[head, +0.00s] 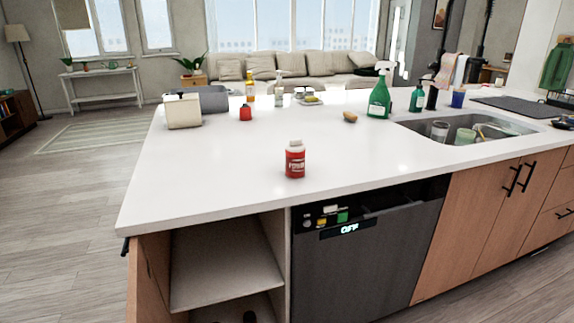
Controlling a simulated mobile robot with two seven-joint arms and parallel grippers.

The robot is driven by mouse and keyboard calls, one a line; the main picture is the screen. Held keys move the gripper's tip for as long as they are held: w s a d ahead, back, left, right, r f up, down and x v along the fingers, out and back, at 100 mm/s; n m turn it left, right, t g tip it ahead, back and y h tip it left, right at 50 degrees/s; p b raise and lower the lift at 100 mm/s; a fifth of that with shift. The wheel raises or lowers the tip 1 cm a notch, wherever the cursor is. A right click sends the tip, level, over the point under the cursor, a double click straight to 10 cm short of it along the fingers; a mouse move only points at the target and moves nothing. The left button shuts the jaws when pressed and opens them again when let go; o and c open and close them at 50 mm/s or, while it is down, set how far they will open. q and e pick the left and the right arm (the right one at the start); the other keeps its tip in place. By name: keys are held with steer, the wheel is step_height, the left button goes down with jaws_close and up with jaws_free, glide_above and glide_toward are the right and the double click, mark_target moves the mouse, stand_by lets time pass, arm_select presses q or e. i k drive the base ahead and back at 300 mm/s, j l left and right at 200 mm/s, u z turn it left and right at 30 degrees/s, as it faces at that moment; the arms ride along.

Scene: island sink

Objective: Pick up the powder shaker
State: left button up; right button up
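A red bottle with a white cap and white lettering (295,160), which looks like the powder shaker, stands upright on the white island countertop (225,165), near its front edge. Nothing touches it and clear counter surrounds it. Neither of my grippers shows in the head view.
The sink (415,127) with items inside is at right. Below the counter are a dishwasher (365,255) and an open shelf (220,260).

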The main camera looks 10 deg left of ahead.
mark_target(295, 163)
steer(key=k+j+u, duration=0.15)
steer(key=j, duration=0.25)
steer(key=k+j+u, duration=0.15)
steer(key=j, duration=0.3)
steer(key=j+u, duration=0.1)
steer(key=j, duration=0.3)
